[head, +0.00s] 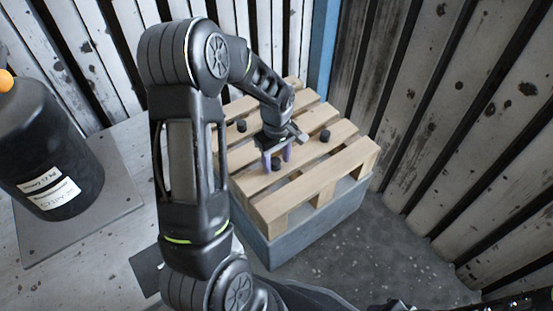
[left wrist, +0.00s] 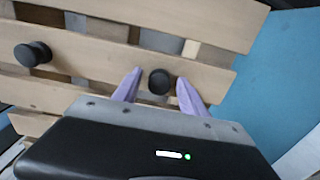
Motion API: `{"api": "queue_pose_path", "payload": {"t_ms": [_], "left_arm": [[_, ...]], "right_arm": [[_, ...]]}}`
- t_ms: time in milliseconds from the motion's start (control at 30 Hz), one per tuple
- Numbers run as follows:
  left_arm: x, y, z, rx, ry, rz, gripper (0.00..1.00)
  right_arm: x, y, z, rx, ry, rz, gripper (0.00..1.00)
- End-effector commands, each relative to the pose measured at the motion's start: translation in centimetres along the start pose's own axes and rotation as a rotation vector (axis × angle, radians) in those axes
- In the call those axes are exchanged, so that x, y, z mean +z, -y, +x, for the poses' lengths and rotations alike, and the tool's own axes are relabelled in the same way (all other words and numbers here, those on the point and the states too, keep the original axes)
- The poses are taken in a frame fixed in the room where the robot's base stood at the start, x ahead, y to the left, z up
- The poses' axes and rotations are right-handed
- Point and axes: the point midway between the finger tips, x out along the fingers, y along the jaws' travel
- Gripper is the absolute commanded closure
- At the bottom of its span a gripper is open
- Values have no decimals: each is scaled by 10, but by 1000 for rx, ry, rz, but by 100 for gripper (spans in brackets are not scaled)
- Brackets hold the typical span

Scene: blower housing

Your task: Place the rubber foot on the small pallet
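The small wooden pallet (head: 330,170) lies on a grey block, with several slats and gaps. Three short black rubber feet sit on it in the head view: one at the back left (head: 241,125), one at the right (head: 325,135) and one near the front (head: 277,163). My left gripper (head: 277,157) points down over the pallet with its purple fingers open. The front foot (left wrist: 159,82) stands upright on a slat between the fingertips, with a gap on each side. Another foot (left wrist: 33,54) shows at the left of the left wrist view. My right gripper is not in view.
A large black cylinder (head: 45,145) with white labels stands on a grey plate at the left. Corrugated, stained metal walls (head: 440,100) close off the back and right, with a blue post (head: 322,50) behind the pallet. The floor (head: 400,250) at front right is clear.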

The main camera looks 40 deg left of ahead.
Motion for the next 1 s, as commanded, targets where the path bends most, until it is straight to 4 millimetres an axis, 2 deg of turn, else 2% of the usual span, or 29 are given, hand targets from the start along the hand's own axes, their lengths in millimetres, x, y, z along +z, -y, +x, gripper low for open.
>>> {"api": "queue_pose_path", "payload": {"t_ms": [233,367,567,800,1000], "left_arm": [[0,0,-1,0,0,0,50],[0,0,-8,2,-1,0,50],[-1,-1,-39,4,-2,0,50],[0,-1,-90,3,-2,1,50],[0,0,-118,1,-1,0,50]], "right_arm": [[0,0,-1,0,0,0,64],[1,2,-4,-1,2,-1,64],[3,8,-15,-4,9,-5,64],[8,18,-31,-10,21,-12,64],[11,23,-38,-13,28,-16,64]]}}
